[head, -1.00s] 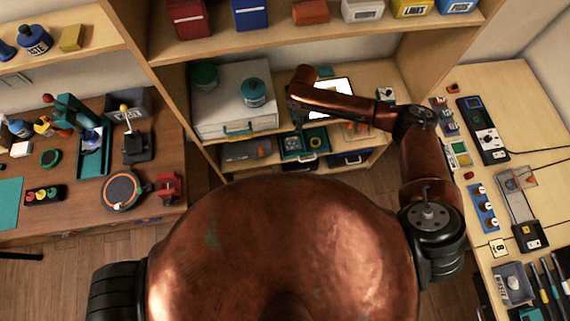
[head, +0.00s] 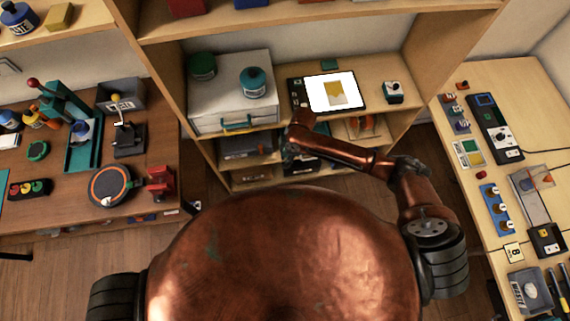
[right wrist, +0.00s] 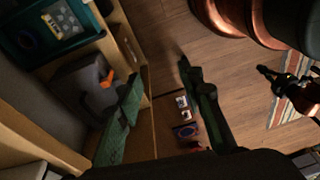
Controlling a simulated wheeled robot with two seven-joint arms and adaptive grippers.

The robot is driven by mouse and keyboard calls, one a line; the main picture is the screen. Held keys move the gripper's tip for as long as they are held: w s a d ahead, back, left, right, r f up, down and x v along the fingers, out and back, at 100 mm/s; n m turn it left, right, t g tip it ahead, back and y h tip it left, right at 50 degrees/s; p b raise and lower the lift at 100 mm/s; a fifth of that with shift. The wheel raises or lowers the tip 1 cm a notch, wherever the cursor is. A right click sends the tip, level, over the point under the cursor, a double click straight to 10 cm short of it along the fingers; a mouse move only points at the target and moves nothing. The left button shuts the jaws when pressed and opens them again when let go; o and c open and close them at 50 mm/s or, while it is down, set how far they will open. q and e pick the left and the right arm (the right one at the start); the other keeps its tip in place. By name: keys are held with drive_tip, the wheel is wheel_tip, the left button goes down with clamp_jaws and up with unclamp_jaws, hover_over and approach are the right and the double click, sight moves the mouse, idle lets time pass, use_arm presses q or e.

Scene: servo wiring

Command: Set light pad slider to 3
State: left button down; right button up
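The light pad (head: 335,92) lies on the shelf of the middle unit, its white surface lit, with a yellowish rectangle on it. A dark control strip (head: 298,93) runs along its left side. The slider's setting is too small to read. My right gripper (head: 291,156) is below and in front of the pad, apart from it, by the lower shelf. In the right wrist view its two green fingers (right wrist: 160,78) are spread with nothing between them. A dark, copper-jointed part, perhaps my left gripper (right wrist: 280,77), shows at the right there; its opening is unclear.
A white drawer box (head: 233,105) with jars stands left of the pad. Dark bins (head: 245,146) fill the lower shelf. A tool bench is left, a device-covered table right.

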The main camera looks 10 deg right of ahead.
drive_tip(key=shift+s+a+f+b, duration=0.3)
drive_tip(key=shift+s+f, duration=0.25)
drive_tip(key=shift+f, duration=0.05)
